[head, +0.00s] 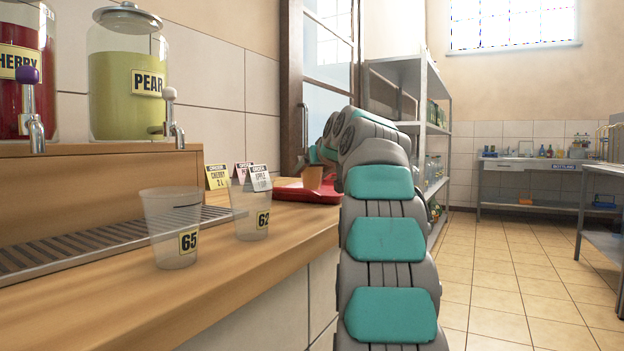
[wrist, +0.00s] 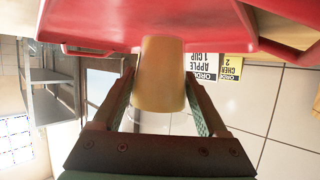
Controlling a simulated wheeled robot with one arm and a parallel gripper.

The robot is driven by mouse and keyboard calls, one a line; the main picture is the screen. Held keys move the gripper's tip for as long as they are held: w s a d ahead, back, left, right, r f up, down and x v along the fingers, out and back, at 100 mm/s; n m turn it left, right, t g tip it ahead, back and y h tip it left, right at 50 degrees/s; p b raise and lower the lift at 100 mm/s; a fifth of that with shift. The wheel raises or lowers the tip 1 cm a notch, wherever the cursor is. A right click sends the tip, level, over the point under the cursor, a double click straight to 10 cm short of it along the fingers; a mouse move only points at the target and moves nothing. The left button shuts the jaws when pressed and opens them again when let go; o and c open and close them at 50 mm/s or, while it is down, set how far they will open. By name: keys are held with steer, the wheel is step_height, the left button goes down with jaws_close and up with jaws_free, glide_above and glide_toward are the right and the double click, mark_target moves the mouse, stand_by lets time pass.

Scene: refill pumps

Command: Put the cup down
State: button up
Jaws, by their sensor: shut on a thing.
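In the wrist view, which shows the scene upside down, my gripper (wrist: 160,84) is shut on a cup (wrist: 161,72) with tan-amber contents, one finger on each side. The cup's clear part shows faintly between the fingers. A red tray (wrist: 95,22) lies just beyond the cup, and the cup's base end overlaps it in the picture. I cannot tell whether they touch. In the head view the red tray (head: 312,194) lies on the far end of the wooden counter (head: 225,262).
Two clear cups, marked 65 (head: 172,230) and 62 (head: 252,217), stand on the counter. Order cards (head: 260,178) stand behind them. Cherry (head: 22,95) and pear (head: 125,95) dispensers are at the left above a drip grate (head: 100,245). Metal shelves (head: 410,90) stand beyond my arm.

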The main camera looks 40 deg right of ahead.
steer(key=shift+f, duration=0.65)
steer(key=shift+f, duration=0.15)
steer(key=o, duration=1.6)
steer(key=shift+r, duration=0.2)
steer(key=v, duration=1.2)
